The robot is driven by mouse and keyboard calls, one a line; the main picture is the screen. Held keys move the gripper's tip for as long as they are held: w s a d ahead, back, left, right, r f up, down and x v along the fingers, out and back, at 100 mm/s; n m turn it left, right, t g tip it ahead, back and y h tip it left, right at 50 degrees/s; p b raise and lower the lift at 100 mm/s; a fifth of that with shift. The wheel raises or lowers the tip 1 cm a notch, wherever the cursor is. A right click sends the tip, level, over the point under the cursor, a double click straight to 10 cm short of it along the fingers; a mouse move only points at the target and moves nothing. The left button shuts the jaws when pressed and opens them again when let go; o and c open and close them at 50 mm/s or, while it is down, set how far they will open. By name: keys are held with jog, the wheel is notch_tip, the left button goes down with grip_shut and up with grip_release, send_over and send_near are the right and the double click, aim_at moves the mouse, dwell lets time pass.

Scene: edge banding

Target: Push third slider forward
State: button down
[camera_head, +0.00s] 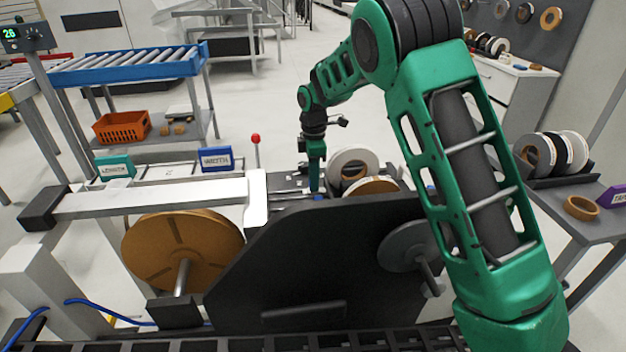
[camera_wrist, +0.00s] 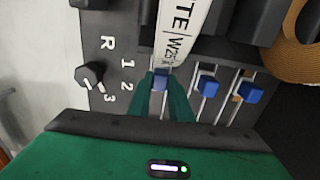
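Three blue sliders sit on parallel metal rails in the wrist view: a left slider (camera_wrist: 161,82), a middle slider (camera_wrist: 208,86) and a right slider (camera_wrist: 250,93). My gripper (camera_wrist: 163,80) has its two green fingers close on either side of the left slider, with that slider between the tips. The middle and right sliders stand free of the fingers. In the head view my gripper (camera_head: 316,190) points down at the machine behind its black side plate (camera_head: 320,260). A bit of blue shows at its tip, and the other sliders are hard to make out there.
A black knob (camera_wrist: 91,75) stands left of the sliders, beside the marks R, 1, 2 and 3. A white tape strip (camera_wrist: 182,30) printed with letters runs above the left slider. Tape rolls (camera_head: 352,165) sit just right of my gripper. A red-topped lever (camera_head: 256,140) stands to its left.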

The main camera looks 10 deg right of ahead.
jog(key=a, duration=0.9)
jog(key=shift+w+a+r, duration=0.15)
jog(key=shift+a, duration=0.1)
jog(key=c, duration=1.7)
grip_release()
jog(key=shift+a, duration=0.1)
jog(key=shift+o, duration=0.6)
notch_tip(320, 180, up, 11)
jog(key=shift+f, duration=0.2)
